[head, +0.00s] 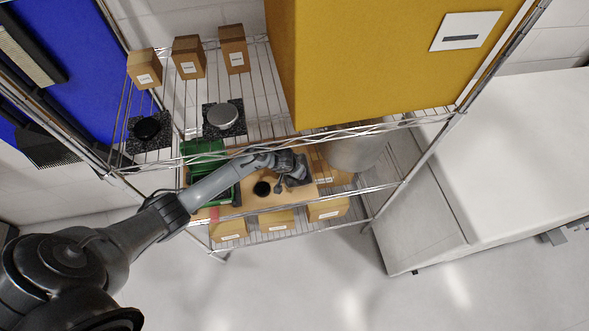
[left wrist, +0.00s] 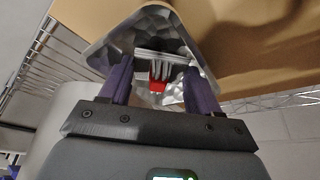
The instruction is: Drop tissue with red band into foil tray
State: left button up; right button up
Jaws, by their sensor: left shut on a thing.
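My left gripper (head: 290,172) reaches into the shelf unit from the left and points down over a wooden board. In the left wrist view its two purple fingers (left wrist: 158,78) are shut on the tissue with the red band (left wrist: 157,86), a pale folded piece with a bright red strip. The shiny foil tray (left wrist: 107,49) lies just beyond the fingertips, behind the tissue. I cannot tell whether the tissue touches the tray. In the head view the tissue is too small or hidden to make out. My right gripper is not in view.
Cardboard boxes (head: 278,221) line the lower shelf front. A grey bin (head: 355,153) stands right.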

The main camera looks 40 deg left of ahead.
pick_arm(q)
jog(key=o, duration=0.8)
jog(key=shift+f, duration=0.1)
jog(key=shift+r, duration=0.3)
jog(key=p+v, duration=0.1)
jog(key=v, duration=0.2)
jog(key=shift+r+p, duration=0.35)
jog(key=shift+p, duration=0.05)
jog(key=s, duration=0.4)
jog(key=s+d, duration=0.1)
jog(key=s, duration=0.2)
jog(key=s+p, duration=0.1)
jog(key=s, duration=0.3)
jog(key=shift+s+d, duration=0.3)
jog(key=s+d+r+m, duration=0.1)
jog(key=s+d+r, duration=0.2)
jog(key=s+r, duration=0.2)
jog(key=s+d+r+m, duration=0.1)
jog(key=s+d+r, duration=0.3)
jog(key=s+r, duration=0.1)
jog(key=s+d+r+m, duration=0.1)
jog(key=s+d+r, duration=0.3)
jog(key=s+r, duration=0.1)
jog(key=shift+r+g+h, duration=0.15)
jog(key=shift+g+h, duration=0.25)
